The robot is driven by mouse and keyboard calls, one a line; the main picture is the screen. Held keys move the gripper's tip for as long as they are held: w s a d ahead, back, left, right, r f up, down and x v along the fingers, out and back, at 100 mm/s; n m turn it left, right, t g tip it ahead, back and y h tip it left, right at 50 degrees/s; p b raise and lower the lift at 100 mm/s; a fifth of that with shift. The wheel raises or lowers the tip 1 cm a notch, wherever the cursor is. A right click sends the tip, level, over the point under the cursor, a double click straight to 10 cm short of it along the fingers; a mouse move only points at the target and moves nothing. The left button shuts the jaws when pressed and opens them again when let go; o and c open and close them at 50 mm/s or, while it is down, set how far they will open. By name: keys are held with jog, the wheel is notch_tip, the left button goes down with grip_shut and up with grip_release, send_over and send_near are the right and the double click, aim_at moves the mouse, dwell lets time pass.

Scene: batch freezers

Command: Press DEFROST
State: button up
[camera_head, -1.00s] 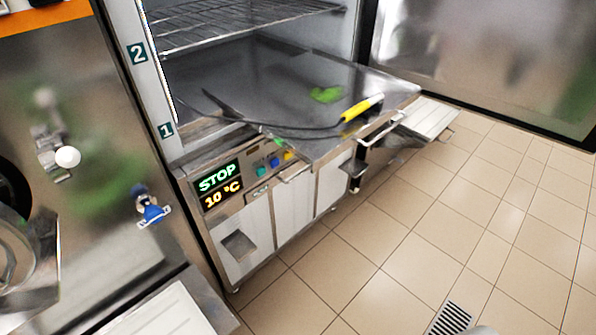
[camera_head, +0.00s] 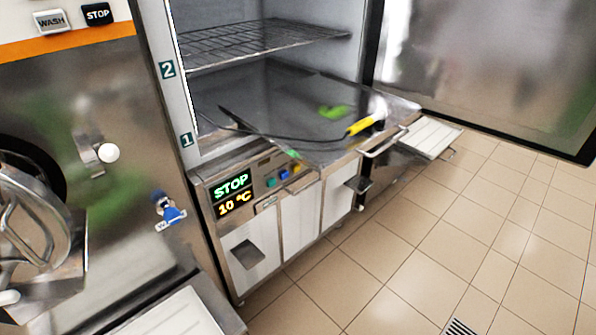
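The open freezer cabinet (camera_head: 225,162) stands in the middle of the view. On its front, below the chamber, a dark display (camera_head: 233,194) reads STOP in green and 10 °C in orange. Right of the display are several small buttons, among them a green one (camera_head: 270,182), a blue one (camera_head: 284,174) and a yellow one (camera_head: 296,168). Their labels are too small to read, so I cannot tell which is DEFROST. My gripper is not in view.
A machine with WASH (camera_head: 51,21) and STOP (camera_head: 97,14) buttons stands at left. A yellow-handled tool (camera_head: 361,126) lies on the cabinet's bottom surface. The cabinet door (camera_head: 480,60) is open at right. The tiled floor (camera_head: 430,240) is clear at right.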

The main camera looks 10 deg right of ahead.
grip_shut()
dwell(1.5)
